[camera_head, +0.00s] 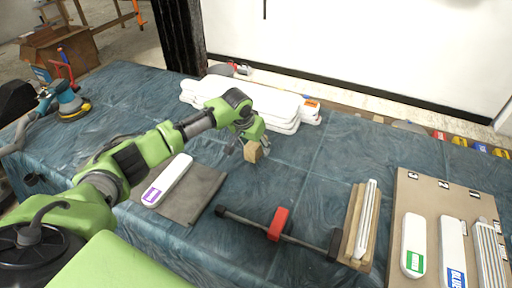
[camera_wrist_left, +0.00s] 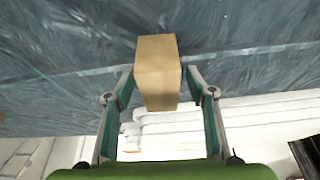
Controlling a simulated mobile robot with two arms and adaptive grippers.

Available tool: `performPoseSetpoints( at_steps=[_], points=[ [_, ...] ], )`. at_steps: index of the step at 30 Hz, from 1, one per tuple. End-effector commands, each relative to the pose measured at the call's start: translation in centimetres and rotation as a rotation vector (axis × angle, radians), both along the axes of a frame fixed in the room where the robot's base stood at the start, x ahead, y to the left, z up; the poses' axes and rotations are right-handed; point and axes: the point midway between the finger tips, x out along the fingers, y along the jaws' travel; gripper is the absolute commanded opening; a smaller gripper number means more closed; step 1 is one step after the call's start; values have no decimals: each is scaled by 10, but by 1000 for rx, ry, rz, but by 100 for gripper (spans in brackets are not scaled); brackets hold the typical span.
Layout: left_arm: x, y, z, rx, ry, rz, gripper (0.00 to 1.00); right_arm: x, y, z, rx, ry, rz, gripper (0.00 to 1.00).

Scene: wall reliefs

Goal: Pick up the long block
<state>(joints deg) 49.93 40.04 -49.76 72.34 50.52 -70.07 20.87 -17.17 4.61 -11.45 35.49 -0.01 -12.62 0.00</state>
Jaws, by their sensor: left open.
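A tan wooden block (camera_head: 253,153) is on the blue-covered table, in front of the stack of white pieces. Its full length is hard to tell from the head view. My left gripper (camera_head: 247,144) reaches down at the block. In the left wrist view the block (camera_wrist_left: 157,73) lies between the two open green-grey fingers (camera_wrist_left: 160,84), with a small gap visible on each side. The fingers do not appear closed on it. My right gripper is in neither view.
White pieces (camera_head: 270,105) are stacked behind the block. A white piece with a purple label (camera_head: 168,180) lies on a grey cloth at front left. A bar clamp (camera_head: 278,224), wooden strips (camera_head: 355,225) and a labelled board (camera_head: 432,192) lie to the right. A sander (camera_head: 71,104) stands far left.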

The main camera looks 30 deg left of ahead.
Motion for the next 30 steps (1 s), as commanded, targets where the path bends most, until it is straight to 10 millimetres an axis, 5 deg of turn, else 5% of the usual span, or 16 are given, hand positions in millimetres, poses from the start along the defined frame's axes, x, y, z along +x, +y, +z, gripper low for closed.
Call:
performPoseSetpoints(
  at_steps=[4, 9, 22, 30],
  points=[
    [0, 0, 0, 0, -1, 0, 48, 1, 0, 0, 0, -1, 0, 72],
    [0, 0, 1, 0, -1, 0, 7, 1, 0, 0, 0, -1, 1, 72],
    [1, -1, 6, -1, -4, 0, 7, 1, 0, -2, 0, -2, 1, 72],
    [-4, -1, 38, -1, -4, -3, 7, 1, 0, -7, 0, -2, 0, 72]
  ],
)
